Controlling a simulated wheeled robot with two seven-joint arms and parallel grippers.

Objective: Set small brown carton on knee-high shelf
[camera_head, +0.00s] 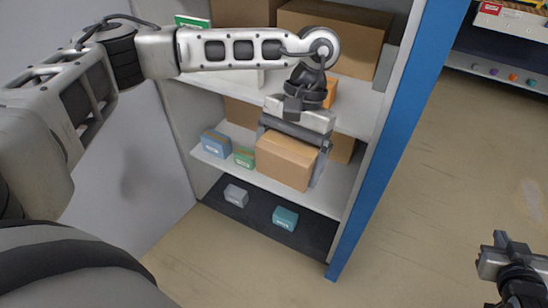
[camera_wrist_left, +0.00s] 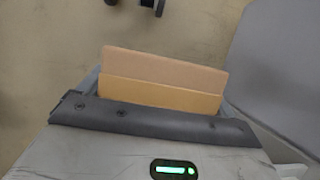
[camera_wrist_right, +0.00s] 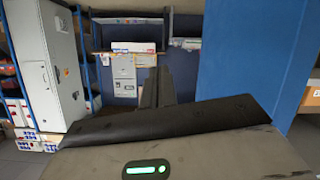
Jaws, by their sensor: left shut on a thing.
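My left gripper (camera_head: 292,146) is shut on a small brown carton (camera_head: 284,163), with a finger along each side of it. It holds the carton at the front of the white lower shelf (camera_head: 340,184), where the carton covers part of the front edge. I cannot tell whether the carton touches the shelf. In the left wrist view the carton (camera_wrist_left: 160,80) shows beyond the palm. My right gripper (camera_head: 500,240) is away to the right over the floor. In the right wrist view its fingers (camera_wrist_right: 157,88) look close together with nothing between them.
A blue box (camera_head: 215,144) and a green box (camera_head: 244,157) stand left on that shelf. Grey (camera_head: 236,195) and teal (camera_head: 285,218) boxes sit on the dark bottom level. A blue upright (camera_head: 385,165) bounds the unit's right side. Larger cartons (camera_head: 335,38) stand higher up.

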